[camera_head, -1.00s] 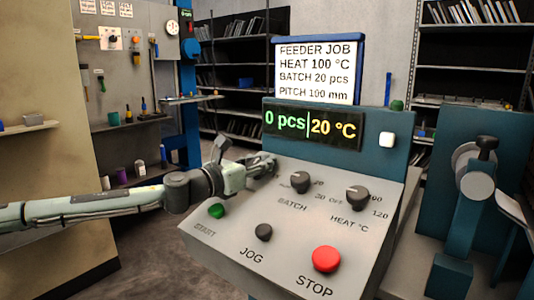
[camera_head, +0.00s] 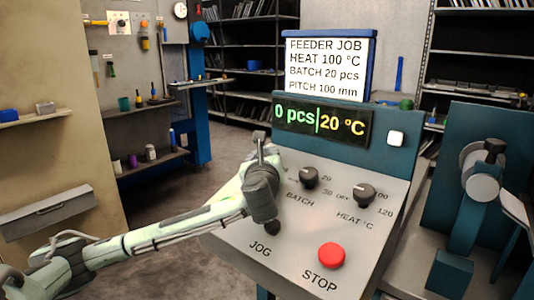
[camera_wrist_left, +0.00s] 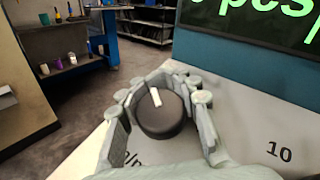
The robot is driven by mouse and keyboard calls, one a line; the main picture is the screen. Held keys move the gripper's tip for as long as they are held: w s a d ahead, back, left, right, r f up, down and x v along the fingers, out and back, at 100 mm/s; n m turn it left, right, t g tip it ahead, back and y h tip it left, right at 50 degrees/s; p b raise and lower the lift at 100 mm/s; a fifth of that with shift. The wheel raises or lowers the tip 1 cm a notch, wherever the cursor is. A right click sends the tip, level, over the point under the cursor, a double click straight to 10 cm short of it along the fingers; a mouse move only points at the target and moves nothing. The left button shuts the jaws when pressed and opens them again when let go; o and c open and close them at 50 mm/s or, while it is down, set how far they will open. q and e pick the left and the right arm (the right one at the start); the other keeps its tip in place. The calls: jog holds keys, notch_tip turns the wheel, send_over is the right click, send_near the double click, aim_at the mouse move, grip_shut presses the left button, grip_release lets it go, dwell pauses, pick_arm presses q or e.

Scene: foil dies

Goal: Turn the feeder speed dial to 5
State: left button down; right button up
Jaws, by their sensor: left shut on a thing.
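The feeder speed dial (camera_wrist_left: 160,118) is a round black knob with a white pointer mark in the left wrist view. The mark points up and slightly left in that view. A printed 10 lies on the panel to its right; other scale marks are hidden. My left gripper (camera_wrist_left: 163,92) has its fingers on both sides of the dial and is shut on it. In the head view my left gripper (camera_head: 262,158) is at the panel's left side, and my arm hides the dial. My right gripper is not in view.
The sloped panel also holds the BATCH knob (camera_head: 309,177), HEAT knob (camera_head: 364,194), red STOP button (camera_head: 331,256) and JOG button (camera_head: 272,228), close to my arm. The display (camera_head: 321,121) reads 0 pcs and 20 °C. The job sign (camera_head: 327,68) lists heat, batch and pitch.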

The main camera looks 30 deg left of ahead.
pick_arm(q)
jog(key=shift+s+a+n+g+y, duration=0.1)
jog(key=shift+a+n+g+y, duration=0.05)
jog(key=shift+n+g+y, duration=0.5)
jog(key=c, duration=1.1)
grip_release()
jog(key=shift+o, duration=0.2)
jog(key=shift+s, duration=0.2)
jog(key=v, duration=1.1)
jog(key=shift+s+d, duration=0.2)
jog(key=shift+d, duration=0.1)
